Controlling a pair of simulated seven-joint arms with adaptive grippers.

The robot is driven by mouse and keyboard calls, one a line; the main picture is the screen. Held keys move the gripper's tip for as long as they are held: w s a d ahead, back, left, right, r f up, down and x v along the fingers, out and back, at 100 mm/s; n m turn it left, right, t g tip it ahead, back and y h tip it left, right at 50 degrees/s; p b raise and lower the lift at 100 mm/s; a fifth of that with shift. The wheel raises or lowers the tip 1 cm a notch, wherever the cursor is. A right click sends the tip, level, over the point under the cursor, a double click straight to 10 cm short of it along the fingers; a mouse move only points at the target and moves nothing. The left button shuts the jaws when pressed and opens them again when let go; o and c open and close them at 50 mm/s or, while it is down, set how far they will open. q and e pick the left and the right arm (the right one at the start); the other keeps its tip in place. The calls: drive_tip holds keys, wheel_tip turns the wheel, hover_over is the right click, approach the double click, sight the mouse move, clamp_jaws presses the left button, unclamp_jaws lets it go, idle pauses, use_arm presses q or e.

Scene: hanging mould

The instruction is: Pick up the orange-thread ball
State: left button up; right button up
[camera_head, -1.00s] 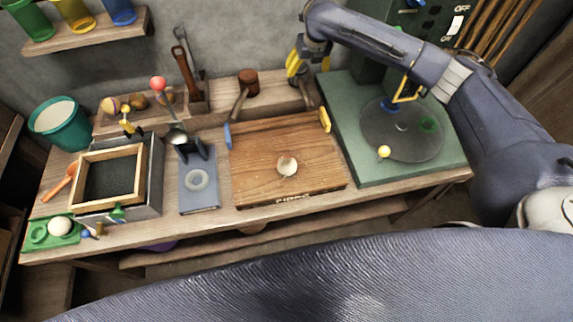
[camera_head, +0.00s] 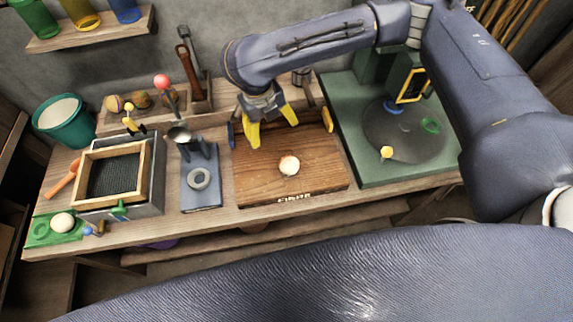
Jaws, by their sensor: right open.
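Several small balls sit in a wooden rack at the back left. One is orange and purple (camera_head: 114,103), and beside it are a brownish ball (camera_head: 142,100) and another at the rack's right (camera_head: 171,95). Their thread is too small to make out, so I cannot tell which is the orange-thread ball. A pale ball (camera_head: 289,165) rests on the wooden board (camera_head: 260,185). My right gripper (camera_head: 271,125) has its yellow fingers apart and empty above the board's back part, behind the pale ball. My left gripper is not in view.
A wood-framed mesh tray (camera_head: 80,178), a teal bucket (camera_head: 66,138) and a green holder with a white ball (camera_head: 61,222) stand at left. A blue-grey pad with a ring (camera_head: 199,179) lies left of the board. A green machine (camera_head: 385,176) stands at right.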

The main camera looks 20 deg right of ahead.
sight(287, 161)
drive_tip(key=shift+m+g, duration=0.3)
drive_tip(key=shift+m, duration=0.5)
drive_tip(key=d+f, duration=0.1)
drive_tip(key=f, duration=0.3)
drive_tip(key=s+d+f, duration=0.1)
drive_tip(key=f, duration=0.3)
drive_tip(key=d+f, duration=0.1)
drive_tip(key=f, duration=0.3)
drive_tip(key=shift+s+d+f, duration=0.1)
drive_tip(key=shift+s+f, duration=0.1)
drive_tip(key=shift+s, duration=0.2)
drive_tip(key=shift+s+d+f, duration=0.1)
drive_tip(key=shift+d+f, duration=0.1)
drive_tip(key=shift+f, duration=0.65)
drive_tip(key=shift+w+d+f, duration=0.1)
drive_tip(key=shift+d+f, duration=0.05)
drive_tip(key=shift+f, duration=0.65)
drive_tip(key=shift+s+d+f, duration=0.1)
drive_tip(key=shift+d+f, duration=0.1)
drive_tip(key=shift+f, duration=0.65)
drive_tip(key=c, duration=1.4)
